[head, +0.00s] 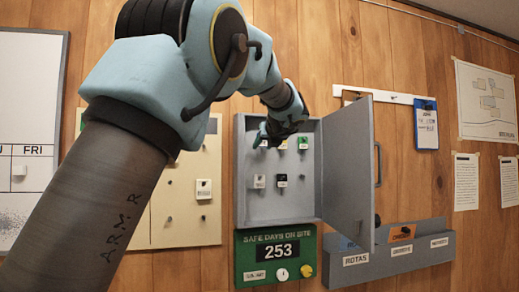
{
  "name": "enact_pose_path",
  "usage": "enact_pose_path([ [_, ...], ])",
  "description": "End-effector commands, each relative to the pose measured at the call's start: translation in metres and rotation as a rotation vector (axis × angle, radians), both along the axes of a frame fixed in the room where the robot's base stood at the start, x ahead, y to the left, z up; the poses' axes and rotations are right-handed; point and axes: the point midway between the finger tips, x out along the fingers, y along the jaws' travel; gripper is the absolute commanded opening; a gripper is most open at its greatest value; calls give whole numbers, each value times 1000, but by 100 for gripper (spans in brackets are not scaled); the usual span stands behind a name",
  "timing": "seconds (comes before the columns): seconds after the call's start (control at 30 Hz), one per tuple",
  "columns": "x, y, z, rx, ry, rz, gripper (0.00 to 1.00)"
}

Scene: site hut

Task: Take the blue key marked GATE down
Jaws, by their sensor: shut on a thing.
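The open grey key cabinet (241,205) hangs on the plank wall in the middle of the head view. Inside are keys with small pale tags in two rows. A green key (303,142) hangs at the upper right, a dark key (281,180) and a pale key (259,181) in the lower row. My gripper (266,138) reaches into the upper left of the cabinet and is shut on a key there. My gripper and wrist largely hide that key, so its colour and any GATE marking cannot be read.
The cabinet door (347,165) stands open to the right, jutting out near my wrist. Below are a green safe-days board (307,245) and a grey file rack (415,262). A cream pegboard (205,225) is at left, partly behind my arm. A blue clipboard (426,125) hangs right.

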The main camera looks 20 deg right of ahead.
Motion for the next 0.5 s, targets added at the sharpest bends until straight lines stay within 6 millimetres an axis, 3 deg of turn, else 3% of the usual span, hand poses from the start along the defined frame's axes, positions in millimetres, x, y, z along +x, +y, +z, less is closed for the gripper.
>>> enact_pose_path([
  [0.5,-25,4,0,-1,0,0,4],
])
